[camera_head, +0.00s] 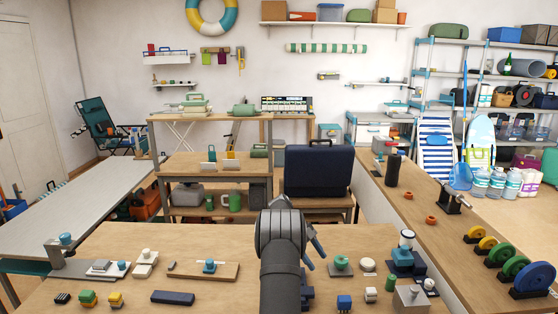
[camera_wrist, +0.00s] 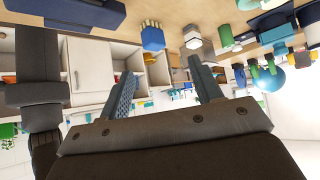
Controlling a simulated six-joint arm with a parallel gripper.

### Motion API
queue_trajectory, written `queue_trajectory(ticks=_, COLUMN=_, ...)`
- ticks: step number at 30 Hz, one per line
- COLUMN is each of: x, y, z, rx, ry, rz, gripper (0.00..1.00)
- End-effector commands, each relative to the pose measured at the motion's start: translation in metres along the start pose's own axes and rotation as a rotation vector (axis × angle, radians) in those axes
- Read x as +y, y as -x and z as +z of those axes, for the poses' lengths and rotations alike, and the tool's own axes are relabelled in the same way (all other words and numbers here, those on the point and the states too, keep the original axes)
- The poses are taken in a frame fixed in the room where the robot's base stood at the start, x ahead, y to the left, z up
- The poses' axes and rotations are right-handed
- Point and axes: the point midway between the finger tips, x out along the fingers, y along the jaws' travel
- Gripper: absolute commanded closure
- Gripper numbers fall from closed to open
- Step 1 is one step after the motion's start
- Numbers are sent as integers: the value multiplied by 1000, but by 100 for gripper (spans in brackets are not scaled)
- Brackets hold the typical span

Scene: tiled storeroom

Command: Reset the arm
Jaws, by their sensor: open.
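My gripper shows in the wrist view (camera_wrist: 163,70) with its two dark fingers spread apart and nothing between them. In the head view my arm rises from the bottom centre over the wooden workbench (camera_head: 215,240), and my gripper (camera_head: 316,250) is partly hidden behind my wrist, with blue-grey finger parts at its right side. The wrist view looks tilted, with the bench edge and its objects along the top. A blue block with yellowish tips (camera_wrist: 152,38) lies beyond the fingers, apart from them.
On the bench, a dark blue block (camera_head: 172,298) and a wooden board (camera_head: 200,271) lie left of my arm. Colored discs (camera_head: 513,268) line the right counter. A navy case (camera_head: 318,170) stands behind.

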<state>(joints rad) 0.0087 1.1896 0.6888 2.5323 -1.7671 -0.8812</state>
Motion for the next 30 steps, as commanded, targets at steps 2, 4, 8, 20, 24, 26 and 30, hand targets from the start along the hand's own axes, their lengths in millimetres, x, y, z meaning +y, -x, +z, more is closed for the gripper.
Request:
queue_trajectory(ticks=2, x=1, y=3, z=16, rx=1, ry=2, rz=-2, gripper=41)
queue_trajectory(ticks=4, x=1, y=6, z=27, rx=1, ry=2, rz=-1, gripper=41)
queue_trajectory(ticks=8, x=2, y=10, z=46, rx=1, ry=2, rz=-1, gripper=41)
queue_trajectory(ticks=20, x=4, y=9, z=99, rx=2, ry=3, rz=1, gripper=41)
queue_trajectory(ticks=24, x=4, y=-11, z=117, rx=2, ry=5, rz=0, gripper=41)
queue_trajectory(ticks=26, x=4, y=-6, z=114, rx=0, ry=28, rz=-29, gripper=41)
queue_trajectory(ticks=30, x=4, y=-7, z=113, rx=1, ry=86, rz=-84, gripper=41)
